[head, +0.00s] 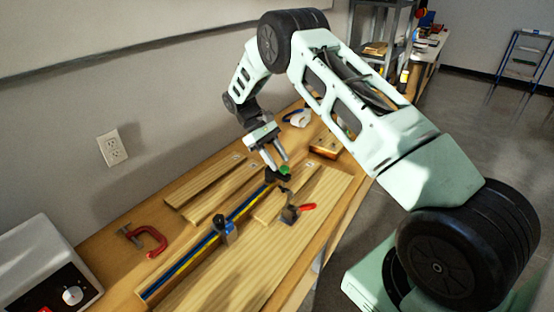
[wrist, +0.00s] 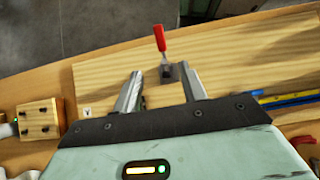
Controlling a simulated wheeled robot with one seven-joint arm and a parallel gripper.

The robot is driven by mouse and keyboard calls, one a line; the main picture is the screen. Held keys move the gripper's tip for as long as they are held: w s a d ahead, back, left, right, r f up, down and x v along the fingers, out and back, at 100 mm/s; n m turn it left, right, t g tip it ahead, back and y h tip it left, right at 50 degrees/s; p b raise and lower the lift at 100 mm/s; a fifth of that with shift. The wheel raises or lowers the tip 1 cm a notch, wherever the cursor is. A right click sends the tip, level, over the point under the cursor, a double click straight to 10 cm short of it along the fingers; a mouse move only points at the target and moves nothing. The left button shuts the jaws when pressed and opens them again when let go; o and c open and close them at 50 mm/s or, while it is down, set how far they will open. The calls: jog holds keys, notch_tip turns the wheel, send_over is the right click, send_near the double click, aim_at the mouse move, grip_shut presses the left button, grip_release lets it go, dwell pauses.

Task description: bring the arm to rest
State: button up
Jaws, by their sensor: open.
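My gripper (head: 274,157) hangs at the end of my bent arm, above the wooden workbench (head: 118,240). In the wrist view my gripper (wrist: 162,90) has its two metal fingers apart, with only pale board between them. In the head view the fingertips are close to a green-topped thing (head: 285,172) at the far end of a blue and yellow bar clamp (head: 188,262). I cannot tell whether they touch it. A toggle clamp with a red handle (head: 306,208) is mounted on the board; it also shows beyond the fingertips in the wrist view (wrist: 161,40).
A red C-clamp (head: 150,240) lies at the left of the bench. A white box with a knob (head: 45,270) stands at lower left. A wooden block (head: 325,145) and a white round item (head: 298,118) lie behind my gripper. A wall with an outlet (head: 112,148) borders the bench.

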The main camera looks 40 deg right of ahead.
jog(key=shift+w+a+r, duration=0.15)
jog(key=shift+w+r, duration=0.3)
jog(key=shift+r, duration=0.05)
jog(key=s+a+r+n+t+y+b, duration=0.1)
jog(key=s+a+r+t, duration=0.2)
jog(key=a, duration=0.4)
jog(key=s+a+r+n+b, duration=0.1)
jog(key=s+a+r, duration=0.2)
jog(key=s+a, duration=0.35)
jog(key=s+a+r+t+y+b, duration=0.1)
jog(key=s+a+r+t, duration=0.15)
jog(key=a, duration=0.65)
jog(key=s+a+n+t+b, duration=0.1)
jog(key=s+a, duration=0.1)
jog(key=s, duration=0.8)
jog(key=s+a+n+t+y+b, duration=0.1)
jog(key=s+a+b, duration=0.1)
jog(key=s, duration=0.8)
jog(key=shift+s+a+r, duration=0.15)
jog(key=shift+s+a, duration=0.1)
jog(key=shift+s, duration=0.1)
